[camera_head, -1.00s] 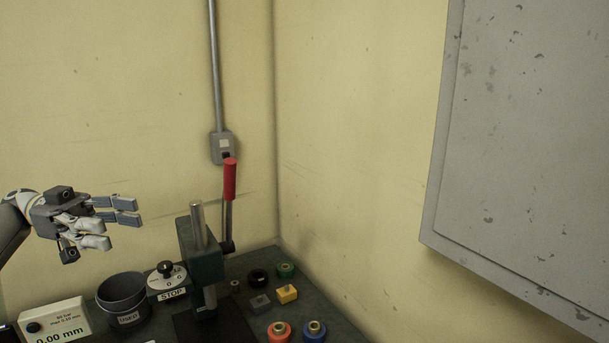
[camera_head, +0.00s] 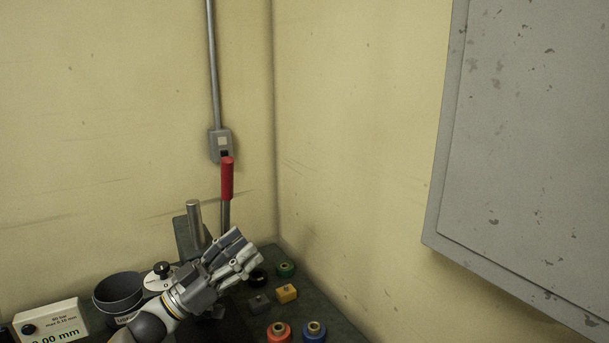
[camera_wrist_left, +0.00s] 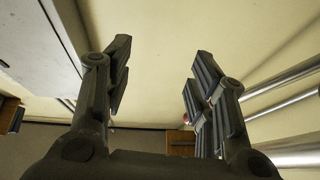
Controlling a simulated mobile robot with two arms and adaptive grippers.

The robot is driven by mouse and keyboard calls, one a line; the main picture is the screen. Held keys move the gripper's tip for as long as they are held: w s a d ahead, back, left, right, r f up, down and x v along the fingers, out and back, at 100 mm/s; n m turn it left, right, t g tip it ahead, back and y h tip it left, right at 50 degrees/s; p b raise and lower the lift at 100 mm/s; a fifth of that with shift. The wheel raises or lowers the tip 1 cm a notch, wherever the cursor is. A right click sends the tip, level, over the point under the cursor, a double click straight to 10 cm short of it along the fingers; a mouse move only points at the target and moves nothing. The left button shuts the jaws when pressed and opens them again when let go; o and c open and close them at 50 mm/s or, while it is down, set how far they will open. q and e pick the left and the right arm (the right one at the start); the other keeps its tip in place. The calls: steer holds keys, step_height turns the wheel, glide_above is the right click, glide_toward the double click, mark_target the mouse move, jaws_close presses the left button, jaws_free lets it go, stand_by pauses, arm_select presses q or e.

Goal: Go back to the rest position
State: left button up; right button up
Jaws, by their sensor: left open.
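My left gripper (camera_head: 238,252) is in front of the press with the red-handled lever (camera_head: 227,178), over the dark bench top. It hides much of the press body and the STOP label. In the left wrist view its two fingers (camera_wrist_left: 158,85) stand wide apart with nothing between them. My right gripper is not in either view.
A grey cup (camera_head: 119,290) and a gauge box (camera_head: 50,323) reading in mm stand at the left of the bench. Orange (camera_head: 279,332), blue (camera_head: 314,331), green (camera_head: 286,269) and yellow (camera_head: 287,292) parts lie at the right. A grey cabinet (camera_head: 530,150) hangs at the right.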

arm_select(q)
steer(key=s+a+f+n+y, duration=0.1)
steer(key=s+f+n+y, duration=0.2)
steer(key=f+y, duration=0.3)
steer(key=s+a+f+n+t+y, duration=0.1)
steer(key=s+f+n+y, duration=0.3)
steer(key=f, duration=0.4)
steer(key=s+a+f+n+y, duration=0.1)
steer(key=s+f+n+y, duration=0.15)
steer(key=f+y, duration=0.4)
steer(key=s+a+f+g+y, duration=0.15)
steer(key=s+f+g, duration=0.25)
steer(key=s, duration=0.6)
steer(key=s+a+f+g, duration=0.2)
steer(key=s+f+g, duration=0.15)
steer(key=s, duration=0.55)
steer(key=s+a+f+g+y, duration=0.1)
steer(key=s+f+g, duration=0.3)
steer(key=s, duration=0.6)
step_height(320, 180, down, 33)
steer(key=s+b, duration=0.1)
steer(key=b, duration=0.5)
steer(key=s+a+f+g+b, duration=0.2)
steer(key=s+a+f+b, duration=0.1)
steer(key=s+f, duration=1.3)
step_height(320, 180, down, 3)
steer(key=shift+s+f+m+b, duration=0.15)
steer(key=shift+s+m+b, duration=0.15)
steer(key=shift+m+b, duration=0.2)
